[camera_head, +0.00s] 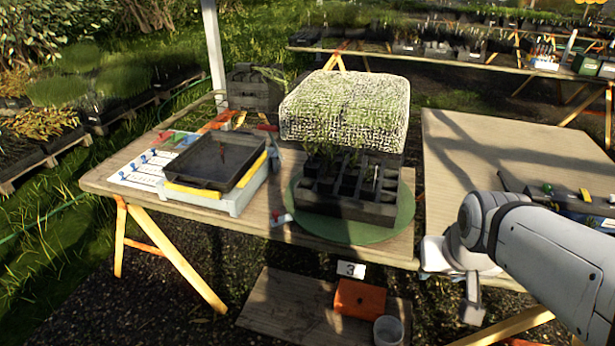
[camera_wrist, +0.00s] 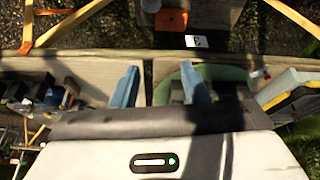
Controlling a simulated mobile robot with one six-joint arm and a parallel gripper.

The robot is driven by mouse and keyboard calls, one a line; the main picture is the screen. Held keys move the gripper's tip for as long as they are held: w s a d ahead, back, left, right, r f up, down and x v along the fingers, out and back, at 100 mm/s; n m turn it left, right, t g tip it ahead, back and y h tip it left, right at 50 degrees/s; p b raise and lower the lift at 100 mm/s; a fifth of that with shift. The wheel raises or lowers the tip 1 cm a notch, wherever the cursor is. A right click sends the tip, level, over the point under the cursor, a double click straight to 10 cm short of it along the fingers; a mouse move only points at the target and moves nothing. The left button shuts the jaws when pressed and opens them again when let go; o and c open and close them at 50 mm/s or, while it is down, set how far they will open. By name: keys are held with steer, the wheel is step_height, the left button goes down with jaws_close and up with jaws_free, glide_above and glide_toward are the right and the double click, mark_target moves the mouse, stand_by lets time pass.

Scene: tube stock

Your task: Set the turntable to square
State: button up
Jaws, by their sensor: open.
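The turntable (camera_head: 392,233) is a flat green disc at the front right of the left-hand wooden table. A black crate of square cells (camera_head: 345,208) with some plants stands on it. I cannot tell exactly how squarely the crate lies to the table edge. A small white and red marker (camera_head: 281,218) lies at the disc's left rim. My gripper (camera_wrist: 160,88) is open, with two blue fingers apart and nothing seen between them. In the wrist view the turntable's green rim (camera_wrist: 228,73) shows just beside the right finger. The finger hides part of it.
A black tray (camera_head: 215,160) on a pale box stands left of the turntable. A mesh-covered block of greenery (camera_head: 345,108) stands behind the crate. A second wooden table (camera_head: 500,150) lies right, beyond a gap. An orange box (camera_head: 359,299) sits on a low board below.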

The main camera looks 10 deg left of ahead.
steer(key=w+a+f+n+t+y+b, duration=0.1)
steer(key=w+a+f+t+b, duration=0.15)
steer(key=w+f, duration=0.2)
steer(key=w+a+f+t+b, duration=0.1)
steer(key=w+a+f+b, duration=0.2)
steer(key=w, duration=0.3)
steer(key=n+t+y+b, duration=0.6)
steer(key=y+b, duration=0.4)
steer(key=b, duration=0.7)
glide_toward(277, 215)
steer(key=x, duration=0.3)
steer(key=shift+w+a+f+g+y, duration=0.1)
steer(key=shift+w+a+g+y, duration=0.2)
steer(key=shift+w+y, duration=0.15)
steer(key=b+x, duration=0.1)
steer(key=x, duration=0.6)
steer(key=shift+w, duration=0.15)
steer(key=shift+c, duration=0.5)
jaws_close()
